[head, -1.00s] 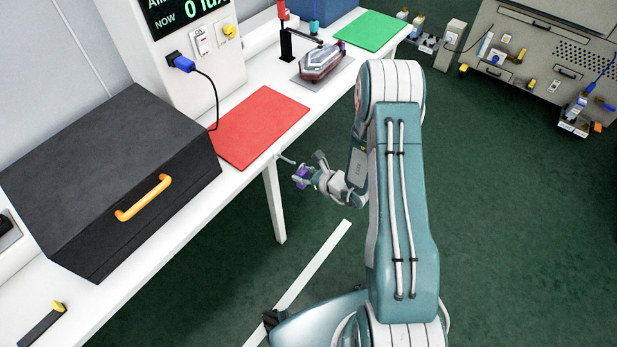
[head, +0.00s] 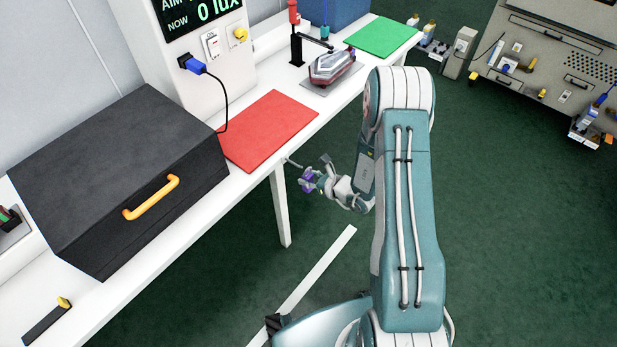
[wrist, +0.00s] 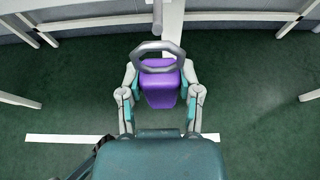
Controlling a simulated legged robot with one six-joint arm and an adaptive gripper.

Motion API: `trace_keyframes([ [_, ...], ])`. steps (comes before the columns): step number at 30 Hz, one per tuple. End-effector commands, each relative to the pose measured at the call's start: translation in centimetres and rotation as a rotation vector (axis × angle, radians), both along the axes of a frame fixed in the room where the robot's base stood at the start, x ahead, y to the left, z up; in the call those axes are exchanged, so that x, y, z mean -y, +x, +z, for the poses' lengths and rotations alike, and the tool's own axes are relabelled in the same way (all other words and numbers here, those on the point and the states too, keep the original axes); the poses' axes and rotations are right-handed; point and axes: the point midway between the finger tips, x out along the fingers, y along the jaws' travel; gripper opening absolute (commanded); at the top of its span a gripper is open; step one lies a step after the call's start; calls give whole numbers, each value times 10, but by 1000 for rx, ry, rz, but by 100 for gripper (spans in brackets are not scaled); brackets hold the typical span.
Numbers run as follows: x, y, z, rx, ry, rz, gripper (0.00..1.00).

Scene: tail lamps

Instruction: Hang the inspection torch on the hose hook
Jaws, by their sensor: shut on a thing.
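My gripper (head: 308,182) is shut on a purple inspection torch (head: 309,174), in front of the white bench's edge. In the wrist view my gripper (wrist: 160,102) has a finger on each side of the purple body (wrist: 160,88). A grey ring (wrist: 146,49) stands out from the torch's far end. A thin grey rod (head: 292,163), which looks like the hose hook, sticks out from the bench edge just left of my gripper. In the wrist view the rod (wrist: 157,18) points at the ring; its tip appears just beyond the ring, not through it.
The white bench (head: 225,188) carries a black case (head: 110,165) with an orange handle, a red mat (head: 268,130), a green mat (head: 380,37) and a tail lamp (head: 331,66). A bench leg (head: 281,205) stands below the rod. The green floor (head: 500,220) at right is clear.

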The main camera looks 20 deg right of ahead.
Motion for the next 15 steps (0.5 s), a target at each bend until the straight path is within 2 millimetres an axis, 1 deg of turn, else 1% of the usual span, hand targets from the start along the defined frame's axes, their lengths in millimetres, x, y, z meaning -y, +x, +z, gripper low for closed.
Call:
trace_keyframes([
  [15, -8, 10, 0, 1, 1, 0, 0],
])
